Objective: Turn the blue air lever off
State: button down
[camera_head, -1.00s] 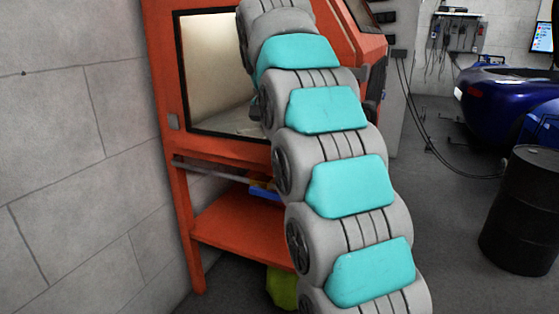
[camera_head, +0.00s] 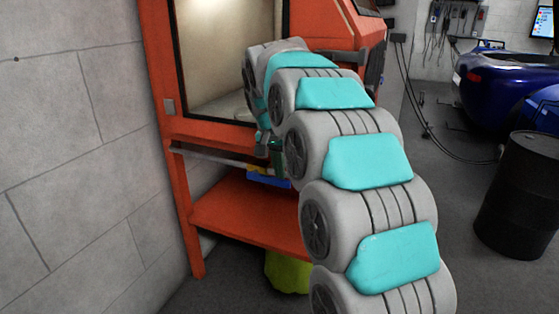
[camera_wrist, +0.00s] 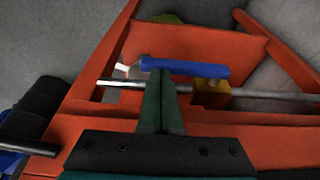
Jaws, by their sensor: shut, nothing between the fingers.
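The blue air lever (camera_wrist: 185,67) shows in the wrist view, lying along a silver pipe (camera_wrist: 270,93) with a brass-coloured valve body (camera_wrist: 211,92) at its right end. My gripper (camera_wrist: 158,76) is shut and empty, its dark green fingers together, with the tips at the lever's near side towards its left part. I cannot tell whether they touch it. In the head view a bit of the blue lever (camera_head: 256,180) shows below the cabinet window, and my gripper (camera_head: 274,160) is partly hidden behind my arm.
The orange cabinet (camera_head: 228,208) has a lower shelf under the pipe, with a yellow-green object (camera_head: 289,274) beneath. A grey block wall (camera_head: 70,140) stands close on the left. A black drum (camera_head: 519,195) and a blue car (camera_head: 500,90) are at right.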

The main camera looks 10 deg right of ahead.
aim_at(283, 185)
jog(key=shift+s+d+f+y+b, duration=0.1)
jog(key=shift+f+y+b, duration=0.2)
jog(key=shift+f+b, duration=0.25)
dwell(0.4)
jog(key=f+y+b, duration=0.1)
jog(key=f+t+y+b, duration=0.1)
jog(key=f+t+b, duration=0.1)
jog(key=b, duration=0.1)
jog(key=shift+s+d+f+m+y, duration=0.15)
jog(key=shift+s+d+m+y, duration=0.15)
jog(key=shift+y, duration=0.1)
jog(key=w+a+f+t+y+b, duration=0.1)
jog(key=a+f+t+y+b, duration=0.1)
jog(key=f+y+b, duration=0.1)
jog(key=w+a+f+m+t+y+b, duration=0.1)
jog(key=w+a+f+t+y+b, duration=0.1)
jog(key=f, duration=0.4)
jog(key=shift+w+a+t+y+b, duration=0.3)
jog(key=shift+t+y+b, duration=0.1)
jog(key=shift+t+b, duration=0.45)
jog(key=shift+f, duration=0.15)
dwell(0.3)
jog(key=s+d, duration=0.9)
jog(key=s, duration=0.1)
jog(key=shift+s+d+b, duration=0.2)
jog(key=shift+b, duration=0.15)
